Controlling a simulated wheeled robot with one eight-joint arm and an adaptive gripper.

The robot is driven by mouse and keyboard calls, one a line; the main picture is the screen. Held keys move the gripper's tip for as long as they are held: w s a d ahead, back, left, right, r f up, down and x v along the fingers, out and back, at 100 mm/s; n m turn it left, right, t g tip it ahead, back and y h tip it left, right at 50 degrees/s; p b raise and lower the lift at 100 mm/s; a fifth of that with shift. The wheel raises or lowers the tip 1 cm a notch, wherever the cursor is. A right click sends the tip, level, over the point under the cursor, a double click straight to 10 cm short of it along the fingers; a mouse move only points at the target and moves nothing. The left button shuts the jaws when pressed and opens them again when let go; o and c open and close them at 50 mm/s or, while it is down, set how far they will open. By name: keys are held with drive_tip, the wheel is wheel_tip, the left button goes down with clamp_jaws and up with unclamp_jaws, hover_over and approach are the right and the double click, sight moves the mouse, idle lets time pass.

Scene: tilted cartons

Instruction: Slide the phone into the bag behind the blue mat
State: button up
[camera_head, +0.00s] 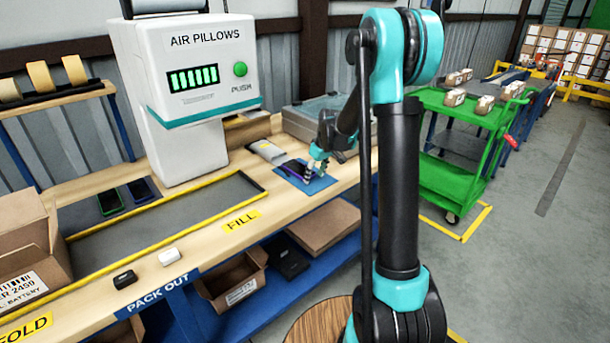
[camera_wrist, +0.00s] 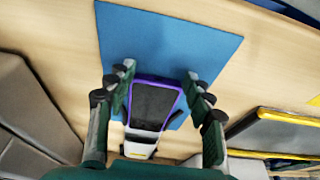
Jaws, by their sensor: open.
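The phone (camera_wrist: 154,104), dark with a purple edge, lies partly on the blue mat (camera_wrist: 170,42) in the wrist view. My gripper (camera_wrist: 161,88) is open, with a finger on each side of the phone and gaps visible between. A pale piece (camera_wrist: 140,144) shows at the phone's near end; I cannot tell whether it is the bag's mouth. In the head view the grey-white bag (camera_head: 266,151) lies behind the blue mat (camera_head: 312,184). The phone (camera_head: 291,168) is beside my gripper (camera_head: 312,172), at the mat's bag side.
The air pillow machine (camera_head: 190,130) stands left of the bag. A grey case (camera_head: 310,112) sits behind the arm. Small black (camera_head: 125,279) and white (camera_head: 168,256) cases lie at the front.

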sight(293, 165)
drive_tip(key=shift+w+a, duration=0.1)
idle(0.3)
drive_tip(key=shift+w+a, duration=0.7)
drive_tip(key=shift+w, duration=0.3)
drive_tip(key=shift+w+a, duration=0.7)
drive_tip(key=shift+w, duration=0.25)
drive_tip(key=shift+w+a, duration=0.75)
drive_tip(key=shift+w, duration=0.25)
drive_tip(key=shift+w+a, duration=0.75)
drive_tip(key=shift+w, duration=0.25)
drive_tip(key=shift+w, duration=0.1)
drive_tip(key=shift+w+a, duration=0.6)
drive_tip(key=shift+w, duration=0.2)
drive_tip(key=shift+s, duration=0.1)
